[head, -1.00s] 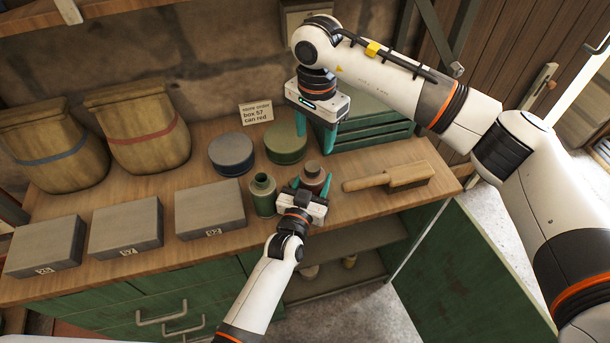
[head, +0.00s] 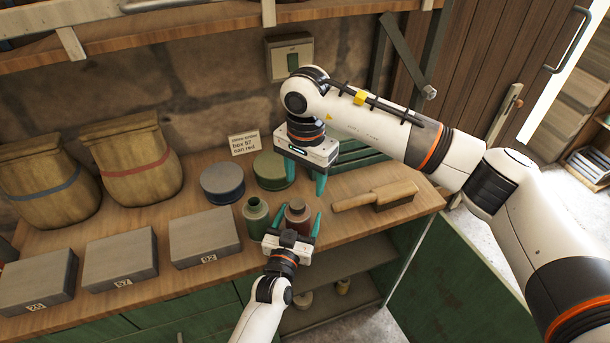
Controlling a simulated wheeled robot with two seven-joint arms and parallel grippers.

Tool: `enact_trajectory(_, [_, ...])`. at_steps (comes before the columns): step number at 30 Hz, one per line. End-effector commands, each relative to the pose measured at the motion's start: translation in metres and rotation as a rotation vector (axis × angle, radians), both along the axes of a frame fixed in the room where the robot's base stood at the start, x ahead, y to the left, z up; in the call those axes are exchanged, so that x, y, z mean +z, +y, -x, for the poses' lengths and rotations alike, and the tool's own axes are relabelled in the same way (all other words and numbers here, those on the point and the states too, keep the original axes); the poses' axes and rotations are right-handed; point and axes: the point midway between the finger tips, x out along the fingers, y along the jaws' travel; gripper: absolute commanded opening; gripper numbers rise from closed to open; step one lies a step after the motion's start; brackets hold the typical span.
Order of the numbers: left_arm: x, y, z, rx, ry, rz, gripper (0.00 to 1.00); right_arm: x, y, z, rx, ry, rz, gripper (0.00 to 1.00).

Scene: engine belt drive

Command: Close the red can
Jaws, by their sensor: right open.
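The red can (head: 297,216), small and reddish-brown with a narrow neck, is near the front of the bench, right of the green can (head: 256,220). My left gripper (head: 298,219) comes from the front, with its teal fingers on either side of the red can, and appears shut on it. Whether the can touches the bench is hidden. My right gripper (head: 305,184) hangs fingers down, open and empty, behind and above the red can. A round blue-grey tin (head: 222,183) and a round green tin (head: 273,170) stand behind, left of the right gripper.
A wooden brush (head: 392,195) lies to the right. Three grey boxes, including the nearest one (head: 204,236), line the left front. Two sacks (head: 135,160) stand behind them. A note card (head: 244,143) stands at the wall. A green crate (head: 350,155) is behind the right gripper.

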Motion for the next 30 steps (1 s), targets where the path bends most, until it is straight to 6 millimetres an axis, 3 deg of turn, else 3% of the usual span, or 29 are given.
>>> enact_trajectory(11, [0.001, 0.002, 0.004, 0.001, -0.003, 0.001, 0.77, -0.001, 0.000, 0.000, -0.001, 0.000, 0.000, 0.57])
enact_trajectory(24, [-0.002, 0.027, 0.084, 0.000, 0.000, 0.000, 0.77, -0.012, 0.000, 0.000, -0.001, 0.000, 0.000, 0.57])
enact_trajectory(30, [-0.001, 0.035, 0.108, 0.000, -0.001, 0.000, 0.77, -0.016, 0.000, 0.000, -0.001, 0.000, 0.000, 0.57])
